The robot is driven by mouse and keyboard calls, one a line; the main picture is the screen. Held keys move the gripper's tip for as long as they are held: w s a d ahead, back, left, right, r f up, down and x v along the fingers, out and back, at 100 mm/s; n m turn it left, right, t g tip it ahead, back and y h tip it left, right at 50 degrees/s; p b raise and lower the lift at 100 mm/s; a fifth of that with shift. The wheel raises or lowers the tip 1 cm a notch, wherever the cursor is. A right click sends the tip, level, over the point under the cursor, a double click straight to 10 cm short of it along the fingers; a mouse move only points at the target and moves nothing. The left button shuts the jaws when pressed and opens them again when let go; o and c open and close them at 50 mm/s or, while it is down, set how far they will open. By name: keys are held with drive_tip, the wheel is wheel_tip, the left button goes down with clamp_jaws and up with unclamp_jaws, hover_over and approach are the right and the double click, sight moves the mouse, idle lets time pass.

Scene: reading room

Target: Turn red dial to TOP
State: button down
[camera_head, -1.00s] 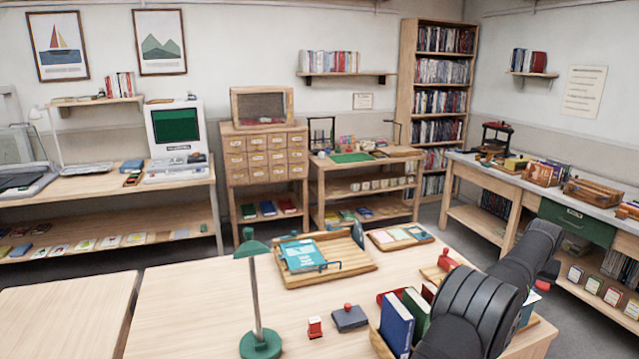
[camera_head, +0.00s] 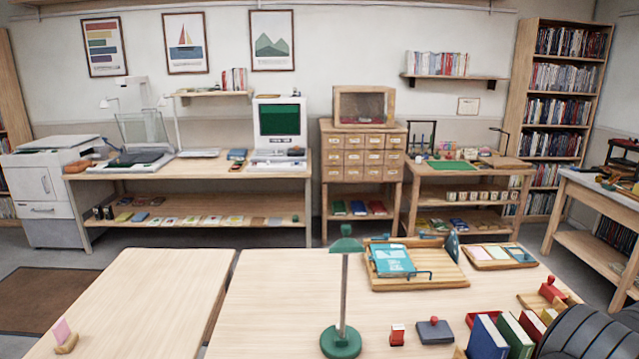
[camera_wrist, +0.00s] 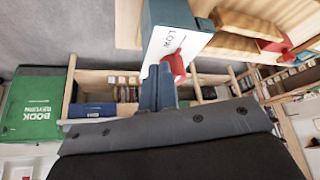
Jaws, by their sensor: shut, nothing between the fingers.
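In the wrist view, a dark teal box (camera_wrist: 168,14) has a white face (camera_wrist: 185,42) lettered LOW. A small red piece (camera_wrist: 177,67), likely the red dial, is at the lower edge of that face. My gripper (camera_wrist: 158,76) is shut and empty, its blue-grey fingers just left of the red piece; I cannot tell if they touch it. No TOP mark is readable. In the head view, only a dark part of my arm shows at the lower right; my gripper is out of frame there.
Near the arm on the front table (camera_head: 285,290) stand upright books (camera_head: 487,338), a red-topped piece (camera_head: 550,289), a dark block with red knob (camera_head: 435,330), a small red block (camera_head: 397,335) and a green lamp (camera_head: 341,343). A wooden tray (camera_head: 440,283) lies behind.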

drive_tip(key=shift+w, duration=0.1)
drive_tip(key=shift+w+a, duration=0.3)
drive_tip(key=shift+w, duration=0.15)
idle(0.4)
drive_tip(key=shift+w+a, duration=0.15)
drive_tip(key=shift+w, duration=0.15)
drive_tip(key=shift+w, duration=0.25)
drive_tip(key=shift+a, duration=0.2)
drive_tip(key=shift+a, duration=0.25)
wheel_tip(320, 180, up, 6)
idle(0.7)
drive_tip(key=shift+s, duration=0.1)
